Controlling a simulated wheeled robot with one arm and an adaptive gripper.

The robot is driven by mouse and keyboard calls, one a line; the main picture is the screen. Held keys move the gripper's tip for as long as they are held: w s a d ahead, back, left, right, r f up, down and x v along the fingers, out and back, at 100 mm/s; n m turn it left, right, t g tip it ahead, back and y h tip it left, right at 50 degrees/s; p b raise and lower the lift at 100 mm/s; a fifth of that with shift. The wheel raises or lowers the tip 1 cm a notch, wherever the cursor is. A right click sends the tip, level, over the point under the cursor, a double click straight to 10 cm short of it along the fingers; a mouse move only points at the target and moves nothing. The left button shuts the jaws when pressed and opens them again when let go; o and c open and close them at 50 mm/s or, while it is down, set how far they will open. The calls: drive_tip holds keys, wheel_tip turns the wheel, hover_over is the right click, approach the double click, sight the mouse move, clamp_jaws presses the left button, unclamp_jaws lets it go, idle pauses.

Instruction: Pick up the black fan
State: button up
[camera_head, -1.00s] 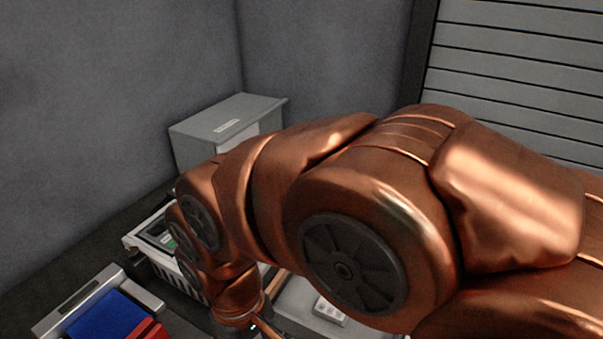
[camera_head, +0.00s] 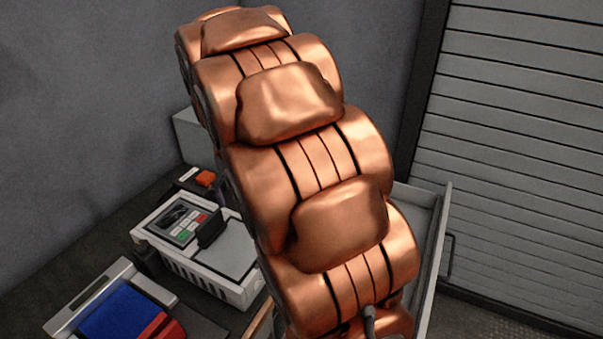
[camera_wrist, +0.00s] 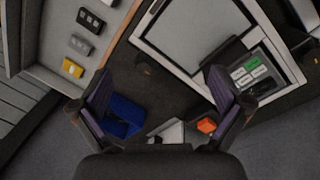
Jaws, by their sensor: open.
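I cannot make out a black fan for certain in either view. In the wrist view, a small black block (camera_wrist: 90,20) with pale marks lies in a light grey tray at the upper left, but I cannot tell what it is. My gripper (camera_wrist: 160,78) is open, its two dark fingers spread apart with nothing between them. It hangs over a dark counter top, between the tray and a white-framed device. In the head view my gripper is hidden and my raised arm covers the middle of the picture.
The white device (camera_head: 215,250) with green and red buttons stands on the dark counter. A blue-and-red item (camera_head: 110,315) lies at the lower left. An orange piece (camera_head: 205,178) sits behind the device. The grey tray (camera_wrist: 55,45) also holds a yellow block (camera_wrist: 72,68).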

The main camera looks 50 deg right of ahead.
drive_tip(key=w+d+f+m, duration=0.35)
drive_tip(key=w+d, duration=0.85)
drive_tip(key=d, duration=0.4)
drive_tip(key=w+d+f+m, duration=0.1)
drive_tip(key=d+f, duration=0.2)
drive_tip(key=d, duration=0.3)
drive_tip(key=w+d+f+m+t, duration=0.1)
drive_tip(key=w+d+f+m, duration=0.1)
drive_tip(key=d, duration=0.4)
drive_tip(key=w+d+f+m+p, duration=0.1)
drive_tip(key=d+f, duration=0.3)
drive_tip(key=d, duration=0.2)
drive_tip(key=shift+w+d+h, duration=0.15)
drive_tip(key=shift+d+h, duration=0.05)
drive_tip(key=shift+h, duration=0.1)
drive_tip(key=shift+d+f+m, duration=0.25)
drive_tip(key=shift+d+f+p, duration=0.15)
drive_tip(key=shift+f+p, duration=0.15)
drive_tip(key=shift+f, duration=0.25)
drive_tip(key=shift+w+f+p, duration=0.15)
drive_tip(key=shift+f+p, duration=0.55)
drive_tip(key=shift+f, duration=1)
drive_tip(key=shift+w+f+p, duration=0.15)
drive_tip(key=shift+f+p, duration=0.55)
drive_tip(key=shift+f, duration=1)
drive_tip(key=c, duration=1)
drive_tip(key=shift+c, duration=0.2)
